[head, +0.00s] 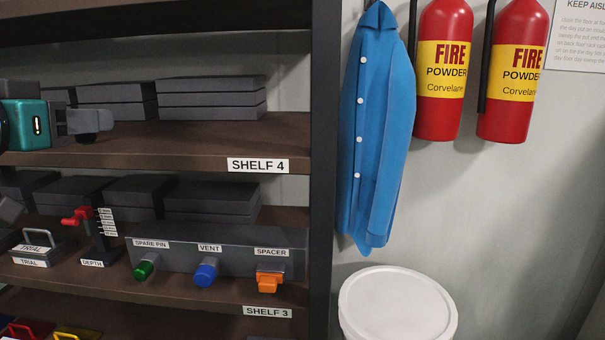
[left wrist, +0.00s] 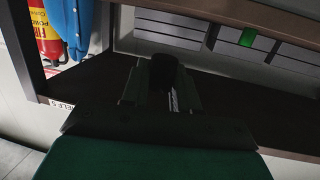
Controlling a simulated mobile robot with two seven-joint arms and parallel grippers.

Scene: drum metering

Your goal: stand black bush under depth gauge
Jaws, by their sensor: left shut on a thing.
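The depth gauge (head: 105,228) stands on the shelf marked SHELF 3, with a red arm (head: 78,215) reaching left and a DEPTH label (head: 92,263) at its foot. My left gripper (head: 92,122) is in front of SHELF 4, above the gauge and apart from it. In the left wrist view my left gripper (left wrist: 160,92) is shut on the dark, round black bush (left wrist: 164,68). The fingers hide the bush's lower part, and I cannot make it out clearly in the head view. My right gripper is not in view.
A TRIAL block (head: 35,252) with a handle stands left of the gauge. A grey panel (head: 210,250) with green, blue and orange fittings stands to its right. Dark boxes (head: 212,200) line the back. The SHELF 4 board (head: 190,140) lies above; a dark post (head: 322,170) bounds the right.

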